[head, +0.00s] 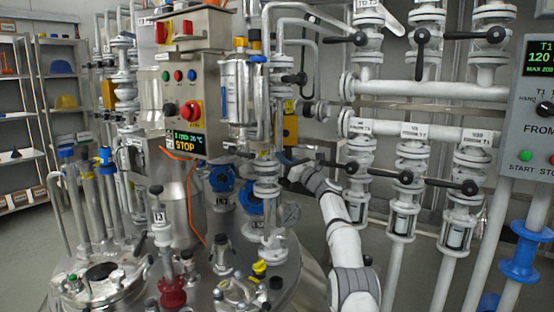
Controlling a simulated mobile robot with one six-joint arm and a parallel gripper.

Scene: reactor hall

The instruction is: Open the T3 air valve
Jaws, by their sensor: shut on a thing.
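My gripper (288,170) is at the end of my white and grey arm, right beside a vertical pipe column with flanged valves (267,190). It is shut on what looks like a valve handle there; the fingertips and the held part are small and partly hidden. I cannot read a T3 air label on this column. A black lever (236,152) sticks out to the left of the column. A small tag that may read T3 (159,215) is on a fitting of the steel vessel in front.
A control box with a red button (190,112) and a STOP display stands left of the column. To the right are white pipes and valves with black levers (408,180), close to my arm. A grey T1 panel (530,110) is at the right edge. Shelves (60,85) stand at far left.

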